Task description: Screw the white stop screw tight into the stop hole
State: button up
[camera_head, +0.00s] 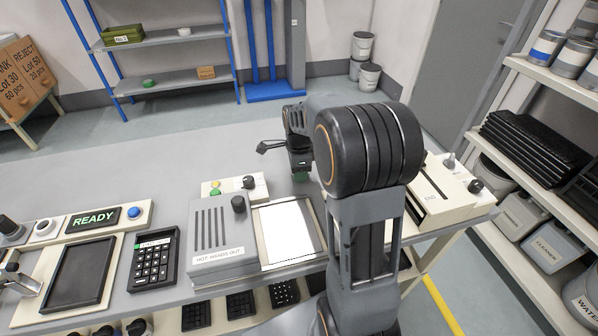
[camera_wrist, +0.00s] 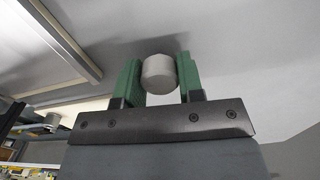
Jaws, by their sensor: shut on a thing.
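In the wrist view, my gripper (camera_wrist: 160,84) has its green fingers closed on a white cylindrical piece (camera_wrist: 158,70), which looks like the stop screw. The piece sits between the fingertips, with one finger at each side. In the head view, my gripper (camera_head: 300,178) is over the grey bench, behind the hot unit. The held piece is too small or hidden to make out there. I cannot make out the stop hole in either view.
A cream unit marked END (camera_head: 462,203) stands at right behind my arm, with a pale upright knob and a dark knob. A grey hot unit (camera_head: 222,230), a white plate (camera_head: 290,232), a keypad (camera_head: 154,262) and a READY panel (camera_head: 93,220) stand along the bench front. The back bench is clear.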

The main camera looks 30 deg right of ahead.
jog(key=shift+r, duration=0.65)
jog(key=s+a+r+p, duration=0.1)
jog(key=s+a+r, duration=0.1)
jog(key=s+r, duration=0.9)
jog(key=shift+s+a+r, duration=0.3)
jog(key=shift+s+a, duration=0.1)
jog(key=shift+s, duration=0.95)
jog(key=shift+o, duration=1.3)
grip_shut()
